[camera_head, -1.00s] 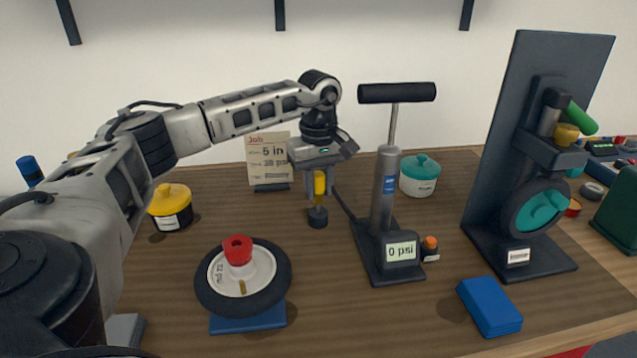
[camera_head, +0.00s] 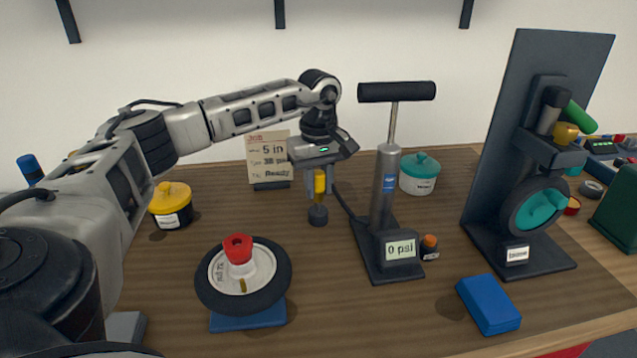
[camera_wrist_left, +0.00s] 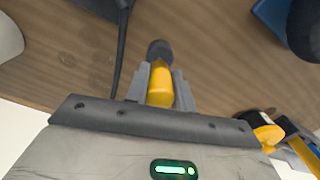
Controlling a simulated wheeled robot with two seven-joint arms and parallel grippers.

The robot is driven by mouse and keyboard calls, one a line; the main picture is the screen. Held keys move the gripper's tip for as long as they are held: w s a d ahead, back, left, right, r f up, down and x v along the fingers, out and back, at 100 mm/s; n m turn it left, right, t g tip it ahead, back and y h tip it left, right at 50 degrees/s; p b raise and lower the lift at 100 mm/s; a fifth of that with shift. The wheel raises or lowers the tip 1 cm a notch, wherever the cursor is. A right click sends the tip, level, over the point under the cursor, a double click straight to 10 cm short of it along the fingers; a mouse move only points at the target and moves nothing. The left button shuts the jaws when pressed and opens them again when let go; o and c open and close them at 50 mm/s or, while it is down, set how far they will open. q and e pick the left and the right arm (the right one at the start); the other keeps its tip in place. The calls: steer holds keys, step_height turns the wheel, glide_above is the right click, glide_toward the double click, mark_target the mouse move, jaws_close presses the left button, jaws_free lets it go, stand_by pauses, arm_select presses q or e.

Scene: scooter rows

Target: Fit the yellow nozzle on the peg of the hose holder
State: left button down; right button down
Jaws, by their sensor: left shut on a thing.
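My left gripper (camera_head: 319,187) is shut on the yellow nozzle (camera_head: 320,181) and holds it upright, pointing down. The hose holder (camera_head: 318,216), a small dark round piece on the table, is directly below the nozzle. The peg is hidden, and I cannot tell whether the nozzle touches it. In the left wrist view, the nozzle (camera_wrist_left: 160,87) sits between the two grey fingers (camera_wrist_left: 158,100), with the dark holder (camera_wrist_left: 160,50) just past its tip. A black hose (camera_head: 346,205) runs from beside the gripper to the pump (camera_head: 385,190). My right gripper is out of view.
The pump stands close right of the gripper, its display (camera_head: 401,249) reading 0 psi. A wheel (camera_head: 210,295) with a red cap lies in front. A job card (camera_head: 268,160) stands behind left, and a yellow-lidded pot (camera_head: 172,200) is at left. Bare table lies around the holder.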

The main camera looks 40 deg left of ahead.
mark_target(319, 172)
arm_select(q)
steer(key=shift+f+b, duration=0.7)
steer(key=shift+f, duration=0.55)
steer(key=c, duration=1.1)
jaws_free()
step_height(319, 172, up, 8)
steer(key=shift+f, duration=0.25)
